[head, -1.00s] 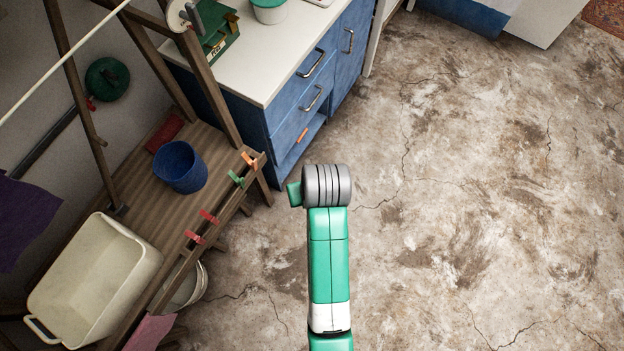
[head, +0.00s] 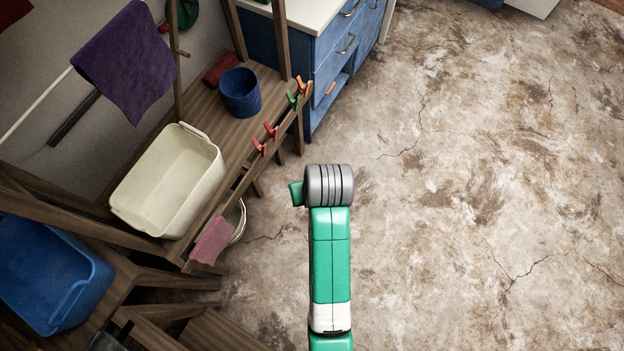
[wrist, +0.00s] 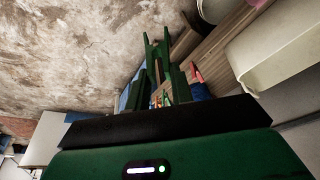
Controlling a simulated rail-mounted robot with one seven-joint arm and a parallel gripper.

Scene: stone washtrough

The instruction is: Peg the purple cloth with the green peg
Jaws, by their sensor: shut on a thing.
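The purple cloth (head: 128,62) hangs over the pale line at the upper left in the head view. My gripper (wrist: 158,78) shows in the wrist view, shut on a green, two-pronged thing that looks like a green peg (wrist: 164,45); its dark colour blends with the fingers. In the head view the gripper is hidden by my arm, which is over the bare floor, right of the trough stand. Another green peg (head: 291,99) sits on the stand's front rail.
Red pegs (head: 270,130) and an orange peg (head: 304,87) are on the same rail. A cream tub (head: 172,185), a blue bucket (head: 240,93) and a pink cloth (head: 212,240) are at the stand. A blue basin (head: 50,275) is lower left. Floor to the right is clear.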

